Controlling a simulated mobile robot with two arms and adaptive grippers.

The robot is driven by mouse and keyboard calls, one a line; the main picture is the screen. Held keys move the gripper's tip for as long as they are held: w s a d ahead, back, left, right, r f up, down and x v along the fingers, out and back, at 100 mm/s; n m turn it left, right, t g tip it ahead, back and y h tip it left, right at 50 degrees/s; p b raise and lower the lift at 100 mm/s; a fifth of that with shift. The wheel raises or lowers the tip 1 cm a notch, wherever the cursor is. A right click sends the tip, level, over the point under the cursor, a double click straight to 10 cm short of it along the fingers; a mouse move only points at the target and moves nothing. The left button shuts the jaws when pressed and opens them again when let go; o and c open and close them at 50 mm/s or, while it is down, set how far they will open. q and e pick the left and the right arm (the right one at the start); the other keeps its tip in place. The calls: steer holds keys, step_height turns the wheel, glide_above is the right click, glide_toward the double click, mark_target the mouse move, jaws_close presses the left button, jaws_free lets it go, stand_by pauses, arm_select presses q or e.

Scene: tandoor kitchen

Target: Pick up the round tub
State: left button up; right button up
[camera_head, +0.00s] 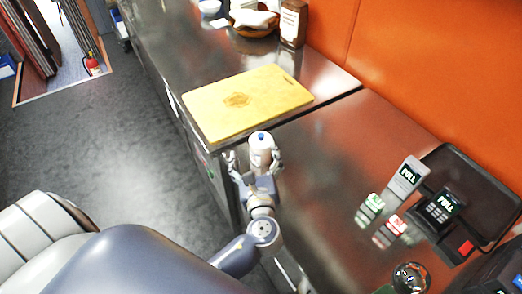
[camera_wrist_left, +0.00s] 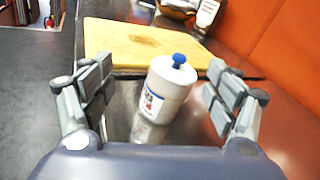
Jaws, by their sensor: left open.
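The round tub (camera_head: 261,146) is white with a blue knob on top and stands upright on the metal counter. In the left wrist view the tub (camera_wrist_left: 167,92) sits between the spread fingers, with a printed label low on its left side. My left gripper (camera_head: 253,160) is open, one finger on each side of the tub. In the left wrist view gaps show between the tub and both fingers of my left gripper (camera_wrist_left: 160,92). The tub's lower part is partly hidden in the head view. My right gripper is not in view.
A yellow cutting board (camera_head: 247,101) lies just beyond the tub. A brown bottle (camera_head: 292,22) and a bowl (camera_head: 254,22) stand farther back. An orange wall (camera_head: 440,60) bounds the counter.

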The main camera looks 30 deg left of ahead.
mark_target(262, 157)
arm_select(q)
steer(key=r+m, duration=0.1)
steer(key=w+d+r+m+t, duration=0.1)
steer(key=shift+w+d+m, duration=0.15)
steer(key=shift+d+m, duration=0.1)
steer(key=shift+m, duration=0.05)
steer(key=shift+m+t, duration=0.3)
steer(key=f, duration=0.7)
steer(key=shift+w+a+f, duration=0.1)
steer(key=shift+w+f, duration=0.15)
steer(key=shift+w, duration=0.15)
steer(key=p+x, duration=0.1)
steer(key=x, duration=0.5)
steer(key=shift+w+a+f, duration=0.15)
steer(key=shift+w+a, duration=0.1)
steer(key=shift+w, duration=0.05)
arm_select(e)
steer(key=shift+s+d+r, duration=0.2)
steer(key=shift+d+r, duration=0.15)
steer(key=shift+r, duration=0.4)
arm_select(q)
steer(key=shift+c, duration=0.2)
steer(key=c, duration=1.3)
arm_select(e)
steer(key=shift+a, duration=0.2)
